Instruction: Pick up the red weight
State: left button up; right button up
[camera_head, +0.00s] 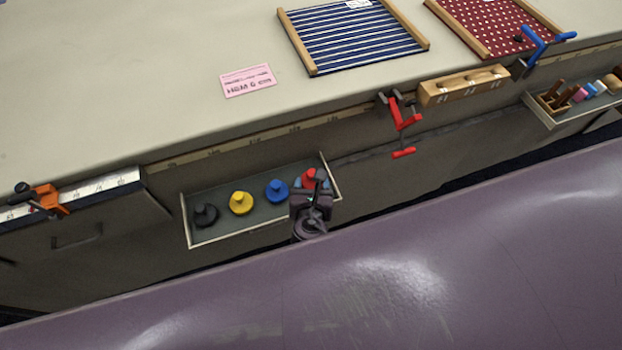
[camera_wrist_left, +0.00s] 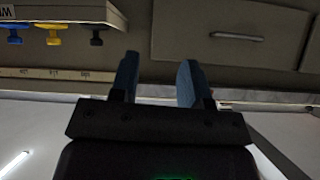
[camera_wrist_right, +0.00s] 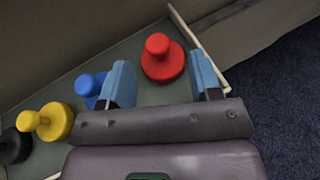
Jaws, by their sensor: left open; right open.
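The red weight (camera_head: 308,178) is a disc with a round knob, in the right end of a shallow tray (camera_head: 240,232) on the table's front side. My right gripper (camera_head: 312,184) is over that end and hides part of the weight. In the right wrist view the red weight (camera_wrist_right: 162,58) shows between and just beyond the open fingers (camera_wrist_right: 165,85), with nothing held. My left gripper (camera_wrist_left: 155,78) shows only in its own wrist view, open and empty, with a drawer front and handle beyond it.
In the tray, a blue weight (camera_head: 277,190), a yellow weight (camera_head: 241,203) and a black weight (camera_head: 205,214) sit left of the red one. The tray's end wall (camera_wrist_right: 200,45) is close to the red weight. A red clamp (camera_head: 402,122) hangs from the table edge.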

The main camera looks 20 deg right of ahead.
aim_at(312, 170)
jog(key=shift+b+x, duration=0.65)
jog(key=shift+x, duration=2.9)
jog(key=shift+a, duration=0.1)
jog(key=shift+c, duration=0.5)
grip_shut()
